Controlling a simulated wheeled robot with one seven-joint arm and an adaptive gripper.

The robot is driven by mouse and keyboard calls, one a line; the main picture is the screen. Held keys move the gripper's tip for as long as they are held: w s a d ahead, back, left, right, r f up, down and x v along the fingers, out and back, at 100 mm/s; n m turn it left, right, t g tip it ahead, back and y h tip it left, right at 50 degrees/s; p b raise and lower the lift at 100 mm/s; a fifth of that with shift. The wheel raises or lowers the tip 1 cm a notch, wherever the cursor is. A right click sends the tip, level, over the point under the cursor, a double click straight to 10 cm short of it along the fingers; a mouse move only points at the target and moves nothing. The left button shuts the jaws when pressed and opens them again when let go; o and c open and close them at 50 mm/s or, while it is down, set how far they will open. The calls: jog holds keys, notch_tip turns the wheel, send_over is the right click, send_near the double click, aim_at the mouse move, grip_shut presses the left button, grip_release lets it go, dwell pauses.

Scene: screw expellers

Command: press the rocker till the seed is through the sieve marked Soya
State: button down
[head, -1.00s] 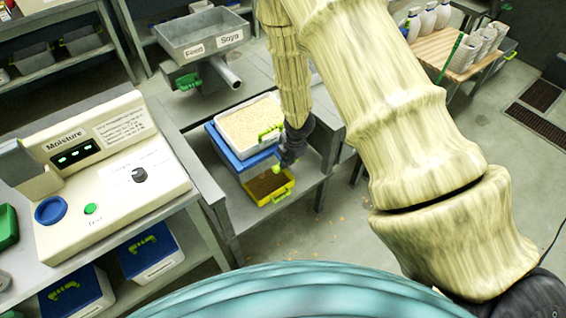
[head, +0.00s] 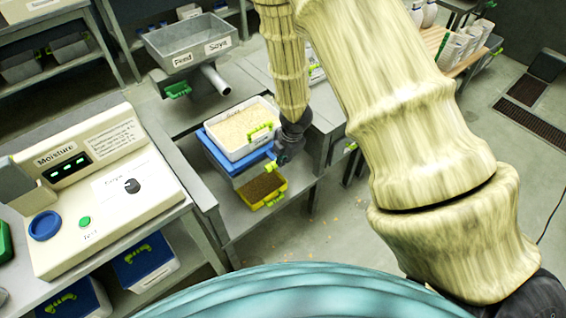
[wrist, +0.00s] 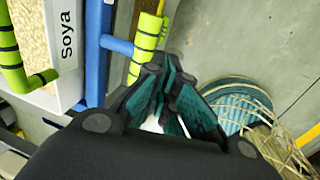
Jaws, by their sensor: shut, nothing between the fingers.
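A white sieve box (head: 268,146) holding pale grain sits on a blue frame (head: 222,160) in the head view. In the wrist view its wall reads Soya (wrist: 68,60). A blue bar (wrist: 117,45) runs from the frame to a green-wrapped grip (wrist: 148,42), which may be the rocker. My gripper (head: 277,160), dark with teal pads, is beside the sieve's right side. In the wrist view its fingers (wrist: 172,88) are shut and empty, close to the grip's lower end. I cannot tell whether they touch. A yellow tray (head: 262,200) with brown material stands below.
A metal hopper (head: 190,52) labelled Feed and Soya stands behind, with a spout (head: 215,78). A Moisture meter (head: 90,200) is on the left bench. Lidded boxes (head: 145,260) sit under it. Open floor (head: 360,225) lies to the right, with scattered specks.

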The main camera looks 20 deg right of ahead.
jog(key=v, duration=0.7)
jog(key=shift+s, duration=0.25)
jog(key=shift+w, duration=0.1)
dwell(1.9)
